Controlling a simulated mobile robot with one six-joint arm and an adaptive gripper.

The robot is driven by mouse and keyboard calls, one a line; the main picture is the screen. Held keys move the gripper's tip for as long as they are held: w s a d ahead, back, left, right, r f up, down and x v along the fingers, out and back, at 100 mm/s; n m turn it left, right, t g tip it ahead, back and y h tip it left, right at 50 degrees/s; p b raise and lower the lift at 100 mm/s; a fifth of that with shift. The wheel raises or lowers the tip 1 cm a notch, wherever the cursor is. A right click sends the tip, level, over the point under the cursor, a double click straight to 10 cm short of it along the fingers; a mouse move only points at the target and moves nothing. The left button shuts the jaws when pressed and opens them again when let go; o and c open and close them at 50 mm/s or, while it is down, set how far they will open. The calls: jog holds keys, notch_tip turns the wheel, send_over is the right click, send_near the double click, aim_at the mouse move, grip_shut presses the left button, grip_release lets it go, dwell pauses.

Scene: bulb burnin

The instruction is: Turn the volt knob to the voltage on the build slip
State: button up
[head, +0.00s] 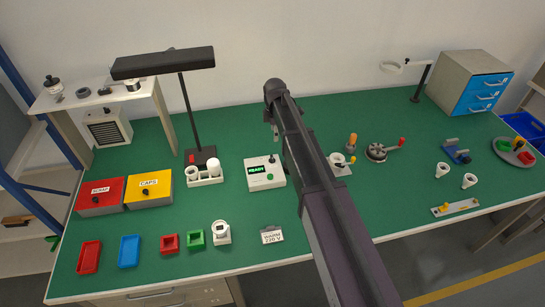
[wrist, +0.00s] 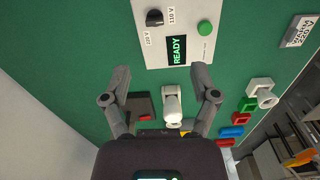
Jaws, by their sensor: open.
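The white control box (head: 264,174) stands mid-table in the head view and shows at the top of the wrist view (wrist: 205,48). Its dark volt knob (wrist: 154,17) sits between two voltage labels, one reading 110 V; the other is too small to read surely. I cannot tell which label the knob points at. The box's screen (wrist: 177,50) reads READY, beside a green button (wrist: 204,27). The build slip (head: 272,236) stands nearer the front edge and seems to read 220 V. My gripper (wrist: 161,75) is open and empty, its fingers apart below the box in the wrist view.
Red and yellow bins (head: 148,190) are farther left. A hand-wheel fixture (head: 377,152) is to the right. Green table around the box is mostly clear.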

aim_at(272, 157)
jog(key=shift+w+a+n, duration=0.35)
jog(key=shift+a+n, duration=0.05)
jog(key=shift+a, duration=0.15)
jog(key=shift+f, duration=0.15)
notch_tip(272, 157, down, 14)
jog(key=b, duration=1.4)
jog(key=shift+r, duration=0.25)
grip_shut()
